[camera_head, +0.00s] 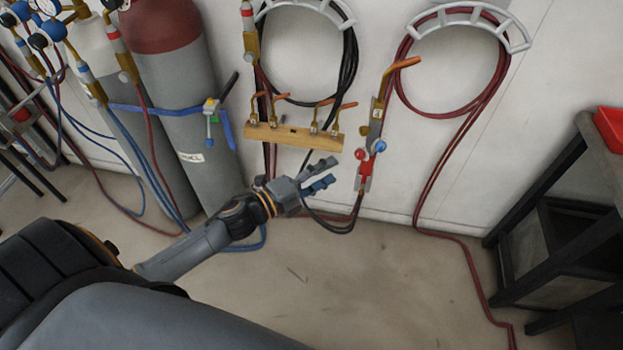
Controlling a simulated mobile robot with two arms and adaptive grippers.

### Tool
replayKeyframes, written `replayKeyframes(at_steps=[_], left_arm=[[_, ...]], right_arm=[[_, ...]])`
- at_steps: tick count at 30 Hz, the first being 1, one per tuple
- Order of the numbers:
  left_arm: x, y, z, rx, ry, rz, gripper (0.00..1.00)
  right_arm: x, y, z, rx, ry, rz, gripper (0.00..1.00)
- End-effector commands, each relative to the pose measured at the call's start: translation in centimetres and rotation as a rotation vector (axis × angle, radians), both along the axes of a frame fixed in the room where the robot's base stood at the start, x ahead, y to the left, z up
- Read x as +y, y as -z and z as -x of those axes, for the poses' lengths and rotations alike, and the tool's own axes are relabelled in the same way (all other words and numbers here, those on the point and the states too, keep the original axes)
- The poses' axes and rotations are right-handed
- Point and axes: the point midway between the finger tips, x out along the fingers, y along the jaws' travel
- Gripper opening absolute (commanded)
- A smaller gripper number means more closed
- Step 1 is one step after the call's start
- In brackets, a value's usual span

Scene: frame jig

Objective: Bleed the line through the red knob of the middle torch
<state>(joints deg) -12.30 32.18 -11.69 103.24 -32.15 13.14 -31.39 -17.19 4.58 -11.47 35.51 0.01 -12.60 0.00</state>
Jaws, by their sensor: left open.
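One torch (371,130) hangs upright on the wall right of centre, with its copper tip bent to the right at the top. A red knob (360,154) is on its left side and a blue knob (380,146) on its right. I cannot tell from this view whether it is the middle torch; no other full torch shows clearly. My left gripper (329,172) is open and empty, left of and slightly below the red knob, with its fingers pointing right toward it. It appears apart from the torch. My right gripper is not in view.
A wooden bar (290,135) with several copper-tipped nozzles is on the wall above my left gripper. Gas cylinders (185,95) with gauges stand at left. Hose coils hang on white holders (470,17). A dark table (590,150) with a red tray (611,128) stands at right.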

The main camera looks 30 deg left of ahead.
Motion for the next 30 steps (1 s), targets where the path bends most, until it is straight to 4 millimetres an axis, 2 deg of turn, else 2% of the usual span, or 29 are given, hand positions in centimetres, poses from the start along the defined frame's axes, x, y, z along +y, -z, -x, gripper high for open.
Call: replayKeyframes(at_steps=[3, 9, 26, 28, 30], left_arm=[[0.9, 0.1, 1.8, 0.004, 0.000, 0.000, 0.47], [1.8, 0.0, 3.4, 0.001, 0.000, 0.000, 0.47], [1.9, 0.0, 3.6, 0.000, 0.001, 0.000, 0.47], [2.1, 0.2, 3.6, 0.006, -0.004, 0.003, 0.47], [2.5, 1.4, 3.5, 0.036, -0.026, 0.021, 0.47]], right_arm=[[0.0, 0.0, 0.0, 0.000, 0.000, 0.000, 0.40], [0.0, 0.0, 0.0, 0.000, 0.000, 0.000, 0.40], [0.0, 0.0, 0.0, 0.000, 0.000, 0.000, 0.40], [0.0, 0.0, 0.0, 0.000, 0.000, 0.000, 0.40], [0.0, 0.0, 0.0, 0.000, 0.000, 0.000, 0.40]])
